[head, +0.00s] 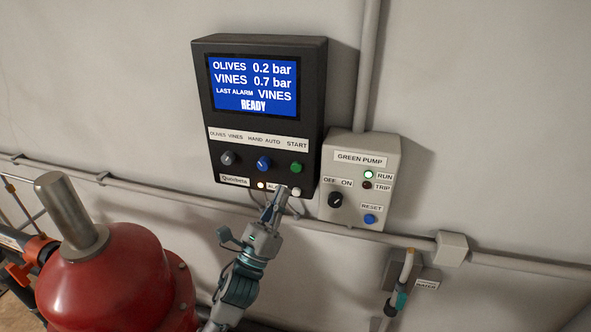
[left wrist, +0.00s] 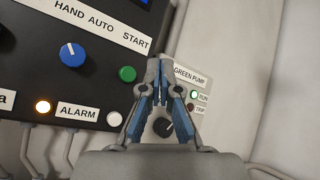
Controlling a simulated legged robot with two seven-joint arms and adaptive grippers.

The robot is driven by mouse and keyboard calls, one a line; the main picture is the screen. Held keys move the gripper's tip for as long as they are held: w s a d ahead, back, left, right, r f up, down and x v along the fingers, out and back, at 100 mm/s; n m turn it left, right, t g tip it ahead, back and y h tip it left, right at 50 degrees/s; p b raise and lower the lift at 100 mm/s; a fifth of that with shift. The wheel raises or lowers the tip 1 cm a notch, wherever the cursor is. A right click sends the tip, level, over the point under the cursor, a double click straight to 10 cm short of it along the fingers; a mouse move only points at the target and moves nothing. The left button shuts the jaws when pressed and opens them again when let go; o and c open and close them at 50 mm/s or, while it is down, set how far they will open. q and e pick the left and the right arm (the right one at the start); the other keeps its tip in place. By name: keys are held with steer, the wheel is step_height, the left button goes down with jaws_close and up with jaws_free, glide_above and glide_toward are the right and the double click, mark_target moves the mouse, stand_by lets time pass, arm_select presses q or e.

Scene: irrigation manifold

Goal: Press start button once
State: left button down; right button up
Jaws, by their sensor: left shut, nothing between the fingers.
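The start button (head: 296,168) is a round green button under the START label on the right of the black control box (head: 200,110). It also shows in the left wrist view (left wrist: 127,74), left of my fingertips. My left gripper (head: 279,192) is shut and empty, in front of the lower edge of the box, below and left of the button in the head view. I cannot tell the gap from the fingertips to the box; the green button is uncovered in both views. The screen (head: 240,86) reads READY. My right gripper is not in view.
The black box also has a black knob (head: 228,158), a blue knob (head: 264,164), a lit alarm lamp (left wrist: 42,106) and a white button (left wrist: 114,118). The grey green-pump box (head: 350,190) stands close on the right. A red tank (head: 110,280) is at lower left.

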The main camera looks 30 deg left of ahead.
arm_select(q)
steer(key=shift+w+a, duration=0.25)
steer(key=shift+w, duration=0.85)
steer(key=shift+w+a, duration=0.3)
steer(key=shift+w, duration=0.8)
steer(key=shift+w+a, duration=0.25)
steer(key=shift+w, duration=0.85)
steer(key=shift+w, duration=0.15)
steer(key=shift+w+h, duration=0.2)
steer(key=shift+h, duration=0.1)
steer(key=shift+w+a+r, duration=0.1)
steer(key=shift+w+a, duration=0.05)
steer(key=shift+w, duration=0.35)
steer(key=shift+s, duration=0.1)
steer(key=shift+s+d, duration=0.2)
steer(key=shift+s, duration=0.65)
steer(key=s, duration=0.2)
steer(key=s+d+p, duration=0.1)
steer(key=s, duration=0.1)
steer(key=shift+s+d, duration=0.1)
steer(key=shift+s, duration=0.3)
